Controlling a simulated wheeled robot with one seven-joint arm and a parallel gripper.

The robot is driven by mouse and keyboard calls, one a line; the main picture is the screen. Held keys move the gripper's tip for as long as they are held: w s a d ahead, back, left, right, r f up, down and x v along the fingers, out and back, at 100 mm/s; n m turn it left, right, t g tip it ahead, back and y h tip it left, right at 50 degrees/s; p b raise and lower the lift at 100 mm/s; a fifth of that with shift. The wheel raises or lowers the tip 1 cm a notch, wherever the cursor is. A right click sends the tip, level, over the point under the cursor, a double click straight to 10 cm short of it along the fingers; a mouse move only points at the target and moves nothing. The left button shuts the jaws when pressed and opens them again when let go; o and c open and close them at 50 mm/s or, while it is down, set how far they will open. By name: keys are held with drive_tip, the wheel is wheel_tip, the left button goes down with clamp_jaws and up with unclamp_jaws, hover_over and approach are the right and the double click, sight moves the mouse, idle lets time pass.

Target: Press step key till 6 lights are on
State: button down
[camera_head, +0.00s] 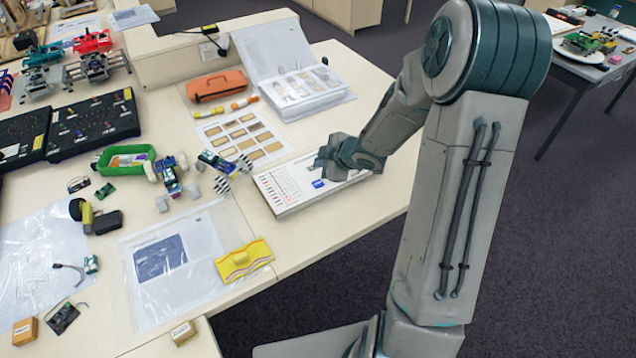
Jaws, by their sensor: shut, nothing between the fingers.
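A flat white panel (284,207) lies near the right edge of the table, printed with rows of small red and blue marks. A small blue piece (318,183) sits on it, near my gripper; I cannot tell whether it is the step key. The lights are too small to tell which are on. My gripper (323,165) is shut and empty, over the panel's far right part. It hides some of the panel behind it. I cannot tell whether it touches the panel.
An open white binder (315,104), an orange case (217,86) and a sheet of brown samples (242,136) lie behind the panel. Small wheeled models (170,178) and a green tray (127,160) stand to the left. A yellow packet (244,260) lies in front.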

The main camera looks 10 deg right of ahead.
drive_tip(key=shift+d, duration=0.1)
drive_tip(key=shift+w+d+m, duration=0.15)
drive_tip(key=shift+d+m, duration=0.05)
drive_tip(key=shift+m, duration=0.3)
drive_tip(key=d+m+h, duration=0.1)
drive_tip(key=m, duration=0.1)
drive_tip(key=d+m+h, duration=0.1)
drive_tip(key=d+m, duration=0.1)
drive_tip(key=d+m+h+b, duration=0.1)
drive_tip(key=m, duration=0.1)
drive_tip(key=shift+w+d+f, duration=0.15)
drive_tip(key=shift+w+f, duration=0.05)
drive_tip(key=shift+w, duration=0.15)
drive_tip(key=m, duration=0.2)
drive_tip(key=d+m+h, duration=0.1)
drive_tip(key=m, duration=0.1)
drive_tip(key=s+d+m, duration=0.1)
drive_tip(key=shift+d+f+m+h+b, duration=0.25)
drive_tip(key=shift+f+m+h+b, duration=0.05)
drive_tip(key=shift+m+h+b, duration=0.1)
drive_tip(key=a+r+m+y+b, duration=0.1)
drive_tip(key=a+r+m+y, duration=0.1)
drive_tip(key=m, duration=0.9)
drive_tip(key=a+r+m+y+b, duration=0.2)
drive_tip(key=a+m, duration=0.3)
drive_tip(key=m, duration=0.7)
drive_tip(key=shift+a+r+y, duration=0.2)
drive_tip(key=shift+r+y, duration=0.2)
